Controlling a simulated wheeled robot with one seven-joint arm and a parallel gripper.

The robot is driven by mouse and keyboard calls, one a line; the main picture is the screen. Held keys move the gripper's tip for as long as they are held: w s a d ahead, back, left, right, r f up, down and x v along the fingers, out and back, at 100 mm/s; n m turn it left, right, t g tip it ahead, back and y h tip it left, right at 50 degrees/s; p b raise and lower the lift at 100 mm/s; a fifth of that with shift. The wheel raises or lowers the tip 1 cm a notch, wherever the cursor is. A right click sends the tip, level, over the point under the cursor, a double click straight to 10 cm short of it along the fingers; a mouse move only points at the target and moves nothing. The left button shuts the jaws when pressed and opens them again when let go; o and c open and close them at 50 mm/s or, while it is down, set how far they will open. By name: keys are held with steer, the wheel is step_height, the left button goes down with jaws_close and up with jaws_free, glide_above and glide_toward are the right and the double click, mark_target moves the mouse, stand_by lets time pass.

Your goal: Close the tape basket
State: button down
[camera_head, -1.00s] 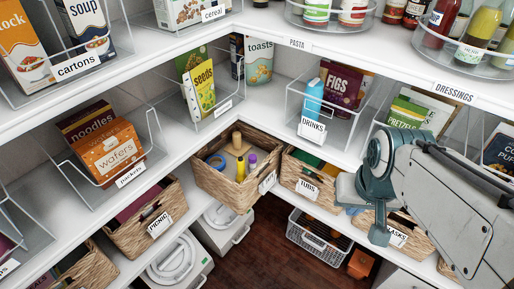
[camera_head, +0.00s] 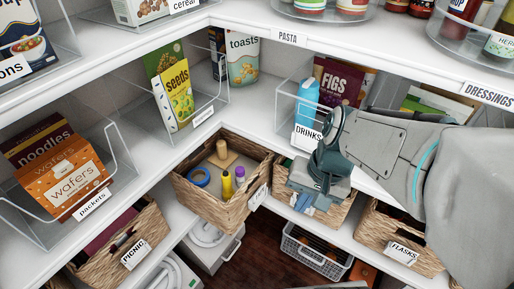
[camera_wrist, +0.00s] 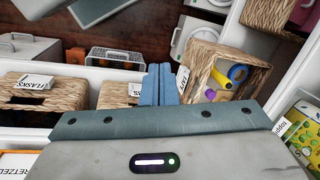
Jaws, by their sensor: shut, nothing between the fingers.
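The tape basket (camera_head: 212,202) is a woven basket in the shelf corner, jutting out past the shelf edge. It holds a blue tape ring (camera_head: 198,177), a yellow bottle, a purple-topped item and a wooden piece. Its label (camera_head: 258,196) is seen at a steep angle. The basket also shows right of centre in the wrist view (camera_wrist: 203,58). My gripper (camera_head: 303,203) is shut and empty, in front of the tubs basket and to the right of the tape basket. In the wrist view its blue fingers (camera_wrist: 161,82) are together, apart from the tape basket.
The tubs basket (camera_head: 335,214) is partly hidden behind my gripper. The flasks basket (camera_head: 385,230) is to its right and the picnic basket (camera_head: 122,250) is at left. A grey wire crate (camera_head: 314,250) sits lower down. Dark wooden floor (camera_head: 250,262) is open below.

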steer(key=w+a+f+m+g+y+b, duration=0.1)
steer(key=w+a+f+m+y+b, duration=0.15)
steer(key=f+m+y+b, duration=0.6)
steer(key=m+t+y+b, duration=0.3)
steer(key=m+t+b, duration=0.95)
steer(key=b, duration=0.35)
glide_toward(254, 179)
steer(key=shift+m+g, duration=0.4)
steer(key=shift+g, duration=0.05)
steer(key=b+x, duration=0.4)
steer(key=x, duration=0.2)
steer(key=shift+w+a+r+b, duration=0.15)
steer(key=shift+w+b, duration=0.15)
steer(key=shift+w, duration=0.2)
